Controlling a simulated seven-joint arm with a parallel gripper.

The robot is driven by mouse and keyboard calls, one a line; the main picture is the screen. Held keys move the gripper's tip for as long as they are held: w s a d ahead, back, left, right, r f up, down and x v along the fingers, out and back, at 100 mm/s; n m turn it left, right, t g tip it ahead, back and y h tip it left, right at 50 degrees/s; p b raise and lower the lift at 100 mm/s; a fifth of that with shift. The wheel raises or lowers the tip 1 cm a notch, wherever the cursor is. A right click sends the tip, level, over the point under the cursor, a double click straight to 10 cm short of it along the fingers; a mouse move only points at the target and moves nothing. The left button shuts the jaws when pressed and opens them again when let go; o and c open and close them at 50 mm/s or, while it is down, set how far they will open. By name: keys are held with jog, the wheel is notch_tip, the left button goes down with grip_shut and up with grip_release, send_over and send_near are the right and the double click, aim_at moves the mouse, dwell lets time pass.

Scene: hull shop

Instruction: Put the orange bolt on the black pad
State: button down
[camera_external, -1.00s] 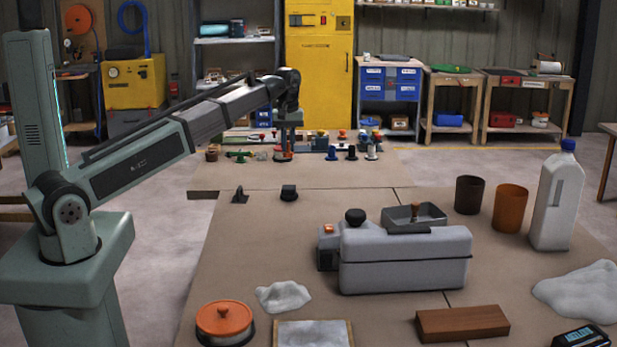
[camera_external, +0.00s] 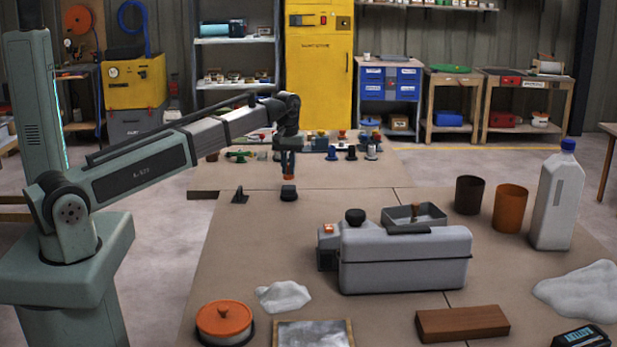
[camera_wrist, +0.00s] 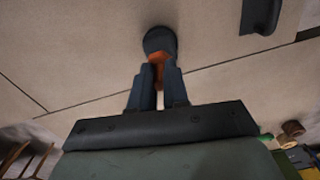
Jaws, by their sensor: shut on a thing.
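My gripper (camera_external: 288,169) is shut on the orange bolt (camera_external: 289,177), whose lower end shows below the fingertips. In the wrist view the bolt (camera_wrist: 157,60) shows between the two dark fingers (camera_wrist: 158,82); the fingers hide part of it. The black pad (camera_external: 288,194) is a small dark block on the brown table, almost straight under the bolt. In the wrist view the pad (camera_wrist: 160,38) shows as a dark rounded shape just beyond the bolt. The bolt looks slightly above the pad; I cannot tell the exact gap.
A small black bracket (camera_external: 240,196) stands left of the pad, also seen in the wrist view (camera_wrist: 262,14). Several small parts stand on the far table section, including a blue one (camera_external: 331,152). A grey machine (camera_external: 405,258) stands nearer the front.

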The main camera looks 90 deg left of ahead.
jog(key=shift+f, duration=1.25)
jog(key=shift+f, duration=0.15)
jog(key=c, duration=1.1)
grip_release()
notch_tip(320, 180, up, 12)
jog(key=shift+r, duration=0.15)
